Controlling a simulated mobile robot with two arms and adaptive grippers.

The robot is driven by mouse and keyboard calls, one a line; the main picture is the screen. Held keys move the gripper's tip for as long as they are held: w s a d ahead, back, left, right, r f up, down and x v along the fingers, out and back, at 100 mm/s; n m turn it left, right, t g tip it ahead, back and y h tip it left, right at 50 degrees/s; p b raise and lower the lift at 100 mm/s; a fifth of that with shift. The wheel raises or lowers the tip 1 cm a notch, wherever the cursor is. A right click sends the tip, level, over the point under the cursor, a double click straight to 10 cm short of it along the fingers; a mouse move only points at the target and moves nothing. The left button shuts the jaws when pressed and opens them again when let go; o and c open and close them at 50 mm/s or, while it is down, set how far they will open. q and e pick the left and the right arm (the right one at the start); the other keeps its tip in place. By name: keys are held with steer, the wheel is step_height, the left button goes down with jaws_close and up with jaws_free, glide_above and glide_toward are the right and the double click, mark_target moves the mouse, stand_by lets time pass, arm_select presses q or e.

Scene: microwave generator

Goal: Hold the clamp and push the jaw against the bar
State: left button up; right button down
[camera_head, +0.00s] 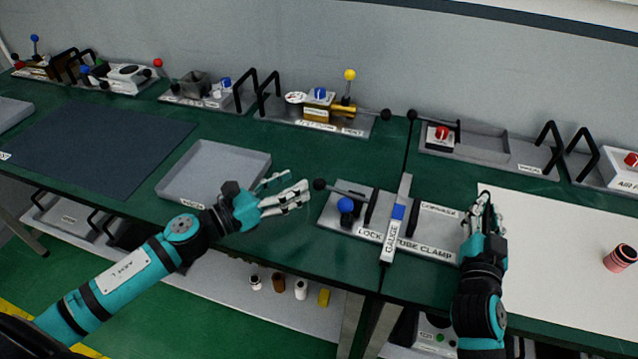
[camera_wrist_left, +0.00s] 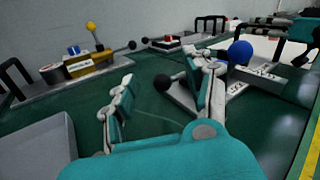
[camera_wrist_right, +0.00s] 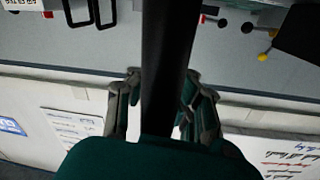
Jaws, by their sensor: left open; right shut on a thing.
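The tube clamp plate (camera_head: 436,249), labelled "LOCK" and "TUBE CLAMP", lies at the front edge of the green bench in the head view. A pale gauge bar (camera_head: 392,243) with a blue block lies across it. At its left end are a black ball lever (camera_head: 320,185) and a blue knob (camera_head: 345,205). My left gripper (camera_head: 292,188) is open and empty, just left of the black ball; the left wrist view shows its fingers apart. My right gripper (camera_head: 482,207) is at the clamp's right end, shut on a black bar (camera_wrist_right: 168,55) that stands between its fingers.
A grey tray (camera_head: 215,172) lies left of my left gripper, beside a dark mat (camera_head: 95,150). A gauge fixture with a yellow ball (camera_head: 349,75) stands behind. A white sheet (camera_head: 560,250) with a pink roll (camera_head: 620,257) is at right.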

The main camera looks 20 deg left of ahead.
mark_target(319, 185)
arm_select(q)
step_height(319, 185, down, 4)
steer(key=shift+f, duration=0.15)
steer(key=x, duration=0.7)
steer(key=shift+w+d, duration=0.2)
steer(key=shift+c, duration=0.3)
jaws_close()
